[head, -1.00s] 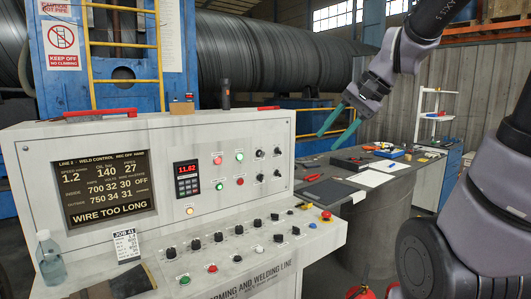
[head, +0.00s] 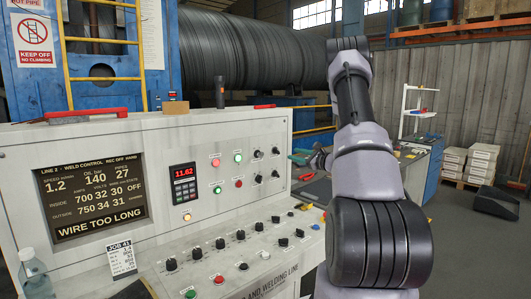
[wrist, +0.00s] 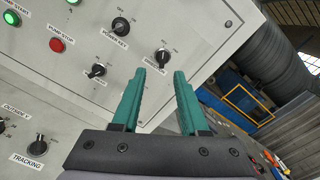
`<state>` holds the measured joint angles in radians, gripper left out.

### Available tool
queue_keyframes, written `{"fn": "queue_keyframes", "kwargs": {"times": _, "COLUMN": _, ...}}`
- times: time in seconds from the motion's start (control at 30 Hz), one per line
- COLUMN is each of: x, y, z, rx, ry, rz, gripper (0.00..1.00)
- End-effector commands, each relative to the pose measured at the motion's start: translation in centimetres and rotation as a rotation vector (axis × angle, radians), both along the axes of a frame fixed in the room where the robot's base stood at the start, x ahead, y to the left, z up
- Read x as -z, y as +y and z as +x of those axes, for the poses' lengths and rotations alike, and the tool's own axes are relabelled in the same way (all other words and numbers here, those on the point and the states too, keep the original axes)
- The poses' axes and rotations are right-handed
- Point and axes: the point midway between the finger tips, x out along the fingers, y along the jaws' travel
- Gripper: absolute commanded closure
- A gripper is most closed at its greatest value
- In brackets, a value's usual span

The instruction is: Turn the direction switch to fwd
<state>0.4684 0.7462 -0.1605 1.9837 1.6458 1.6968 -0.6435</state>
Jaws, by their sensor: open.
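The direction switch (wrist: 162,56) is a small black knob with a partly readable label on the pale console face. In the wrist view it lies just above and beyond my fingertips, with no contact visible. In the head view it appears as the upper right knob (head: 276,151) of a small group; its setting is too small to read. My gripper (wrist: 165,72) has two teal fingers held apart with nothing between them.
Neighbouring controls are the power key knob (wrist: 121,26), another knob (wrist: 98,70) with an obscured label, and the red pump stop button (wrist: 57,45). The console's screen (head: 90,194) reads "WIRE TOO LONG". A workbench lies behind my arm.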

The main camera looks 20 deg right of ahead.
Motion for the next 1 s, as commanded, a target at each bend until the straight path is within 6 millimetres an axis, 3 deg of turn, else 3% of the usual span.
{"fn": "queue_keyframes", "kwargs": {"times": 0.17, "x": 0.9, "y": -1.1, "z": 0.8, "rx": 0.037, "ry": -0.007, "rz": 0.013, "gripper": 0.56}}
{"fn": "queue_keyframes", "kwargs": {"times": 0.7, "x": 0.9, "y": 2.1, "z": 9.2, "rx": 0.033, "ry": -0.005, "rz": 0.011, "gripper": 0.56}}
{"fn": "queue_keyframes", "kwargs": {"times": 1.0, "x": 0.8, "y": 2.5, "z": 10.3, "rx": 0.034, "ry": -0.005, "rz": 0.013, "gripper": 0.56}}
